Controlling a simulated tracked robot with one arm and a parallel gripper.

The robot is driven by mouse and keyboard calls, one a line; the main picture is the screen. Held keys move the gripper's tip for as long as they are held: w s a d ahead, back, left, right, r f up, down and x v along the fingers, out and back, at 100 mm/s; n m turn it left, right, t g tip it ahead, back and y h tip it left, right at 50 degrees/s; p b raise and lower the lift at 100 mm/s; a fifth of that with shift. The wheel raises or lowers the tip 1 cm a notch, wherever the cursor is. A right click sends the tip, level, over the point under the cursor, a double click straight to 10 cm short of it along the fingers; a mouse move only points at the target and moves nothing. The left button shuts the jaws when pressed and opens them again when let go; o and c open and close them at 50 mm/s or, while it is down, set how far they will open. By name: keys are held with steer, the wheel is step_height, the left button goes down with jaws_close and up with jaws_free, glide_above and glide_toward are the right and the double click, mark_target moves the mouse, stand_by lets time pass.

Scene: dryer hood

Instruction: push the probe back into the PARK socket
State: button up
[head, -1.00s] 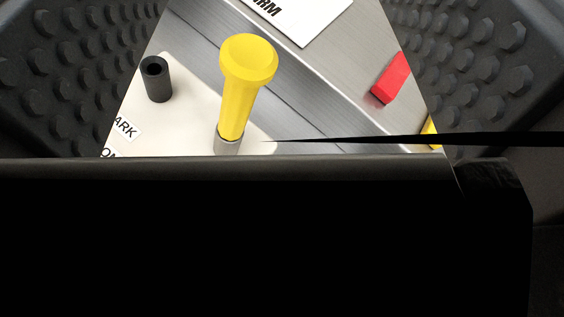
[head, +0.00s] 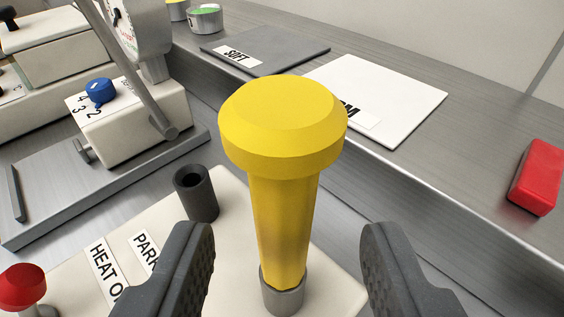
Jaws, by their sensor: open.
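The yellow probe (head: 283,200) stands upright in a grey metal collar (head: 284,291) on a cream plate. A black hollow socket (head: 196,193) stands to its left on the same plate, empty, with the PARK label (head: 145,250) near it. My gripper (head: 290,260) is open, with one dark finger on each side of the probe's lower shaft. There is a visible gap between each finger and the probe. The bottom of the probe inside the collar is hidden.
A HEAT label (head: 105,268) and a red knob (head: 22,288) are at lower left. A cream box with a blue knob (head: 99,91) stands at left. Behind are a grey SOFT pad (head: 265,48) and a white pad (head: 400,92). A red block (head: 537,178) lies at right.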

mark_target(282, 248)
steer(key=shift+f+x, duration=0.15)
steer(key=shift+x, duration=1.35)
steer(key=shift+f+x, duration=0.15)
steer(key=shift+x, duration=1.35)
steer(key=shift+s+a, duration=0.1)
jaws_close()
